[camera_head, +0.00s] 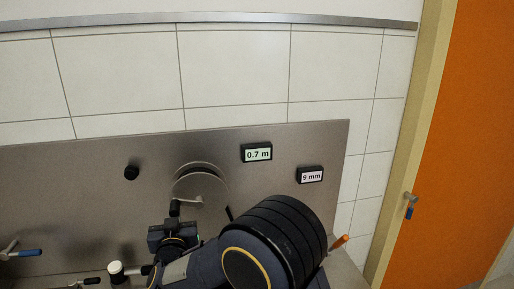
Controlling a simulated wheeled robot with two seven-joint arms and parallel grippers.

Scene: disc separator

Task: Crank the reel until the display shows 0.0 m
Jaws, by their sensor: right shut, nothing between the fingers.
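The display (257,154) on the steel panel reads 0.7 m. The round reel (203,180) is below and left of it, its lower part hidden by my right arm. A pale metal crank arm (190,199) crosses the reel's front, with a short dark handle (175,208) at its left end. My right gripper (172,227) is just below this handle. It is shut and empty; whether it touches the handle I cannot tell. My left gripper is not in view.
A second display (311,176) reads 9 mm. A black knob (132,172) sits left of the reel. A blue-handled lever (25,253) and a white knob (116,268) are lower left. An orange-tipped item (339,242) stands right of my arm, and an orange door (455,150) farther right.

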